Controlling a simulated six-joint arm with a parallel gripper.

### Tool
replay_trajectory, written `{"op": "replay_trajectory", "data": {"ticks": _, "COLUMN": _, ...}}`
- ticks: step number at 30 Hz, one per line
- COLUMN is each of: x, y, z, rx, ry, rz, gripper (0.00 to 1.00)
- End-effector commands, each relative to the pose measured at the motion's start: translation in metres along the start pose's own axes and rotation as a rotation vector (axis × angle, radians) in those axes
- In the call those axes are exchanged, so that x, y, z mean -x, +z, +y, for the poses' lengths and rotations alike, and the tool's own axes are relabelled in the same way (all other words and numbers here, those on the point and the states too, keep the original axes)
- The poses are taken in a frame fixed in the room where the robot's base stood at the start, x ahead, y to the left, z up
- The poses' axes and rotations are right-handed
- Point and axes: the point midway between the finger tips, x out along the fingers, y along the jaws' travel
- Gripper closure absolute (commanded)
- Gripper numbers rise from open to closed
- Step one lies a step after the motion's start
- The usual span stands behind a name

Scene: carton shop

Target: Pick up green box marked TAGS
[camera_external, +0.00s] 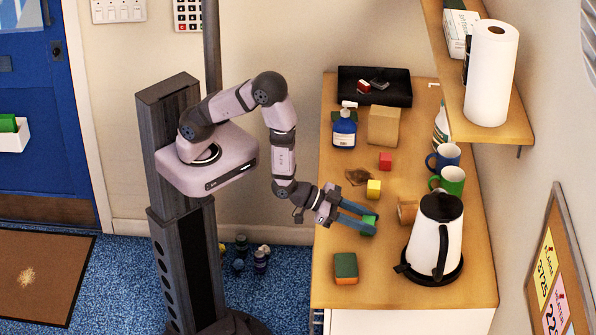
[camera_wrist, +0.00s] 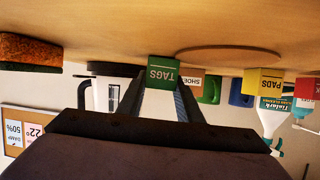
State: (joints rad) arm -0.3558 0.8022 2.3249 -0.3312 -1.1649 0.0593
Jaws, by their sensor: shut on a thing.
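The green box marked TAGS (camera_external: 369,225) is at the middle of the wooden counter, left of the white kettle. In the wrist view, which is upside down, its lettered face (camera_wrist: 163,73) sits between my two fingers. My gripper (camera_external: 367,222) reaches in from the left with its blue fingers shut on the box. In the wrist view my gripper (camera_wrist: 160,84) has one finger on each side of it. The box looks at or very near the counter top; I cannot tell whether it touches.
A yellow box marked PADS (camera_external: 374,189) and a red box (camera_external: 385,161) stand farther back. The kettle (camera_external: 437,235), a brown item (camera_external: 407,211) and a green mug (camera_external: 451,180) are close on the right. A green-and-orange sponge (camera_external: 345,267) lies in front. Bare counter shows around the sponge.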

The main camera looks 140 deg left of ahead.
Motion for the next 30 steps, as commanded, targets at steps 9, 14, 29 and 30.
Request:
{"op": "replay_trajectory", "data": {"ticks": 9, "x": 0.001, "y": -0.003, "z": 0.000, "rx": 0.000, "ry": 0.000, "rz": 0.001, "gripper": 0.90}}
{"op": "replay_trajectory", "data": {"ticks": 14, "x": 0.003, "y": -0.009, "z": 0.000, "rx": 0.000, "ry": 0.000, "rz": 0.003, "gripper": 0.90}}
{"op": "replay_trajectory", "data": {"ticks": 29, "x": 0.026, "y": -0.065, "z": -0.003, "rx": 0.002, "ry": 0.000, "rz": 0.006, "gripper": 0.90}}
{"op": "replay_trajectory", "data": {"ticks": 30, "x": 0.028, "y": -0.069, "z": -0.004, "rx": 0.003, "ry": 0.000, "rz": 0.005, "gripper": 0.90}}
